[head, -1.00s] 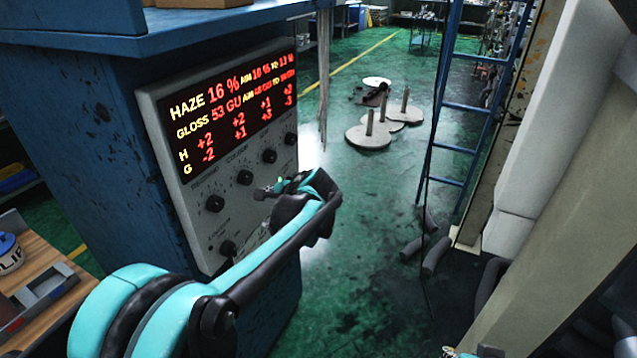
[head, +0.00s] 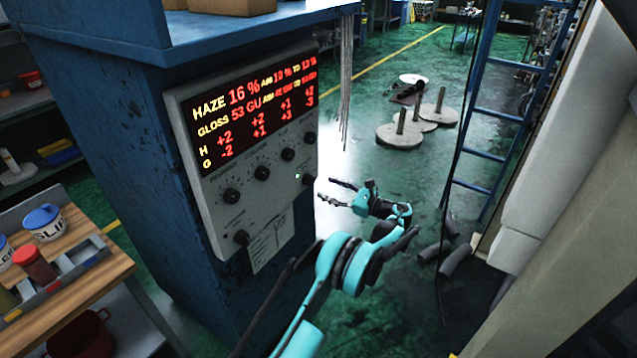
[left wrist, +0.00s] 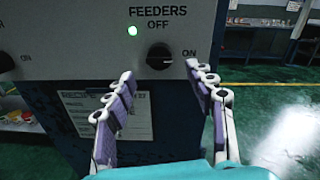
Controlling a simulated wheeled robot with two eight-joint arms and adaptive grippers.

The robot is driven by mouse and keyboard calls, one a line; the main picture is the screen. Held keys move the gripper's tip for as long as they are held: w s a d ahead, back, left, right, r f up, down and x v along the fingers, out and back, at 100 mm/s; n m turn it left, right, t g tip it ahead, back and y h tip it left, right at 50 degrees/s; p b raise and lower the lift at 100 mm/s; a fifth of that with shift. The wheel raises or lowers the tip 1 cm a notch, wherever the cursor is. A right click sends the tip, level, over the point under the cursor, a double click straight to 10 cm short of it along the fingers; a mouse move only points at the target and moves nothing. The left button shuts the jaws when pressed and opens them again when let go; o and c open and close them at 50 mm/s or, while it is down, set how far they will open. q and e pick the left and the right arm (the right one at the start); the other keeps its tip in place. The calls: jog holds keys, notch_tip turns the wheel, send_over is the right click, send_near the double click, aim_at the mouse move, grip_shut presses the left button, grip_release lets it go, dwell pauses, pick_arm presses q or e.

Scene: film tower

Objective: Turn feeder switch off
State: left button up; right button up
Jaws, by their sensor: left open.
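The feeder switch (left wrist: 160,56) is a black round knob under the word FEEDERS in the left wrist view, with OFF above it and ON to its right. Its pointer seems turned towards ON. A green lamp (left wrist: 132,31) beside it is lit. In the head view the switch (head: 308,179) is at the lower right edge of the grey control panel (head: 208,192). My left gripper (head: 337,192) is open and empty just right of the panel. In the left wrist view its two fingers (left wrist: 159,72) stand apart, below and to either side of the knob, with no clear contact.
Other black knobs (head: 262,173) and a red readout (head: 262,105) are on the panel. A paper label (head: 270,245) hangs below. A wooden bench (head: 90,265) with pots is at left. A blue ladder (head: 470,150) stands at right.

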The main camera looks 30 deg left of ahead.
aim_at(313, 182)
pick_arm(q)
jog(key=a+b, duration=0.1)
jog(key=a, duration=0.5)
jog(key=shift+w+a, duration=0.1)
jog(key=shift+a, duration=0.3)
jog(key=c, duration=1.1)
